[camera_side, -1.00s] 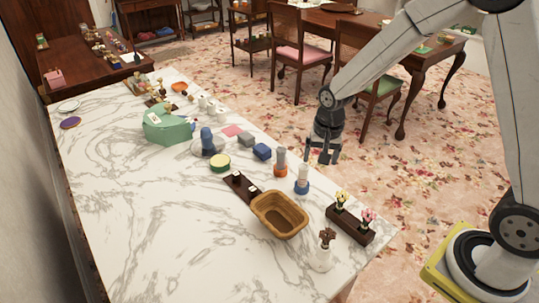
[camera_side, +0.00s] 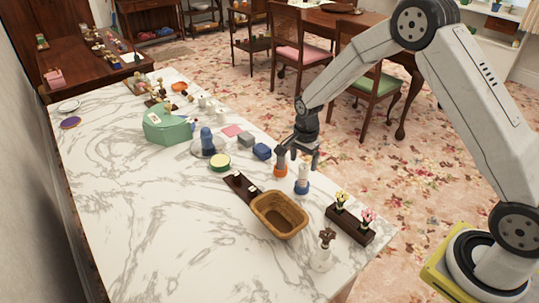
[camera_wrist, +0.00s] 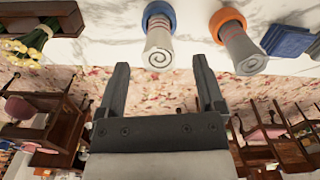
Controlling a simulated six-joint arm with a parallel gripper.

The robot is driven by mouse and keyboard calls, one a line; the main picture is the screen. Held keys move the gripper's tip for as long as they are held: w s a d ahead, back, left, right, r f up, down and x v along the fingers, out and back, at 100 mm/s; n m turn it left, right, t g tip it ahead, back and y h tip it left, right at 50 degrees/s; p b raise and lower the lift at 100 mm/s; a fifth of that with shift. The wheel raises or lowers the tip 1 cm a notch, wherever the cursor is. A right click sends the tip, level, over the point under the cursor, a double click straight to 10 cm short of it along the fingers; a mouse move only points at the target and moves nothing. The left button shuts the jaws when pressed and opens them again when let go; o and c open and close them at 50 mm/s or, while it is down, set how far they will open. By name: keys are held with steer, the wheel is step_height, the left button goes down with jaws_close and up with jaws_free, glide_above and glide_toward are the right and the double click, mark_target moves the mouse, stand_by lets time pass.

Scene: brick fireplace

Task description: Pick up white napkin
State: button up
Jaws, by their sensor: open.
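A rolled white napkin (camera_side: 302,175) stands upright in a blue ring-like base near the counter's right edge. In the wrist view, the same napkin (camera_wrist: 159,42) shows a spiral top and lies ahead of the gap between my fingers. A greyer rolled napkin (camera_wrist: 235,48) in an orange base stands to its right there. In the side view its orange base (camera_side: 280,171) shows, with its upper part partly hidden by my gripper. My gripper (camera_side: 297,157) is open and empty above and behind the two rolls. Both fingers of my gripper (camera_wrist: 160,63) show in the wrist view, apart from the rolls.
A woven basket (camera_side: 279,215) and a dark flower planter (camera_side: 350,224) stand in front. A small vase (camera_side: 322,258) is at the front right. A blue block (camera_side: 262,151) and a grey block (camera_side: 246,139) stand left of the rolls. The marble counter's left front is clear.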

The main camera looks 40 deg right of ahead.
mark_target(303, 175)
steer(key=shift+f, duration=0.7)
steer(key=shift+d+f, duration=0.2)
steer(key=shift+f, duration=2.4)
jaws_close()
